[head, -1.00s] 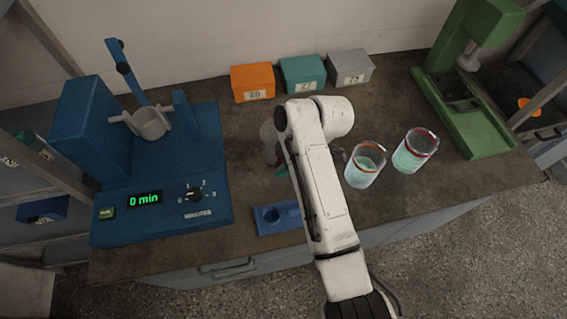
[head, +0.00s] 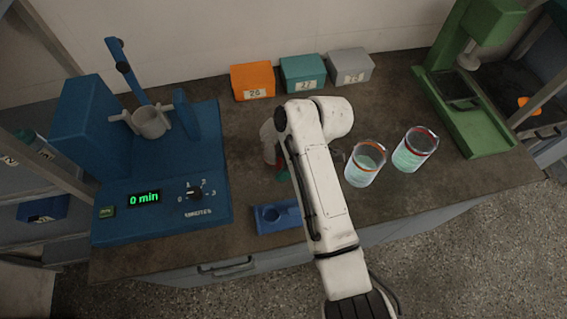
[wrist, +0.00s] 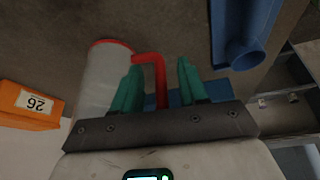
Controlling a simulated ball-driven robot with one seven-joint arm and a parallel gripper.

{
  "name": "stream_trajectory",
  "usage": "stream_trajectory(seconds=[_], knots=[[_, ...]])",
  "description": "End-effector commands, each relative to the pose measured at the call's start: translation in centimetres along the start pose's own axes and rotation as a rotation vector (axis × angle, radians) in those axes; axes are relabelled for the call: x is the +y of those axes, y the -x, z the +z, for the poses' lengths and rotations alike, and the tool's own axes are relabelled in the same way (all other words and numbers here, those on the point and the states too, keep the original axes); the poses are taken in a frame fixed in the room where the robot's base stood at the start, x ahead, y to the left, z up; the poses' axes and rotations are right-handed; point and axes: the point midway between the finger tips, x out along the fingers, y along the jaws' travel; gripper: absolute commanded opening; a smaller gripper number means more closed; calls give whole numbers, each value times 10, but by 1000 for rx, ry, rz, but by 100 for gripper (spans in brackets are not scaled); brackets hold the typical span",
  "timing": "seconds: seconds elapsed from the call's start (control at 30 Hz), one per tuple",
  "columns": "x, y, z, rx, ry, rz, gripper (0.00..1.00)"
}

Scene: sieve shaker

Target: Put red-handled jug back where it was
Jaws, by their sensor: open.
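The red-handled jug (wrist: 105,80) is pale, with a red edge and a red handle (wrist: 157,75) in the wrist view. In the head view the jug (head: 267,135) stands on the bench, partly hidden behind my arm. My gripper (wrist: 158,88) has green fingers that are apart, with the handle between them. One finger overlaps the jug's side in the picture; I cannot tell whether it touches. The green fingers show only in part in the head view.
A blue machine (head: 160,215) reading "0 min" stands left. Two glass beakers (head: 365,168) (head: 412,150) stand right of my arm. A blue holder (head: 278,216) lies at the front edge. Orange (head: 252,80), teal (head: 302,72) and grey (head: 350,66) boxes line the back. A green machine (head: 485,135) is right.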

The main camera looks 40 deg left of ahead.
Motion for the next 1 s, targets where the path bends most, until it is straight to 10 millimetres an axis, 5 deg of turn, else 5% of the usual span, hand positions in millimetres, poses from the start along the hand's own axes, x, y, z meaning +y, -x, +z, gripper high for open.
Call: stream_trajectory(seconds=[0.6, 1.0], knots=[[1, 105, 0, 0, 1, 4, 43], [0, 120, 0, 0, 0, 1, 43]])
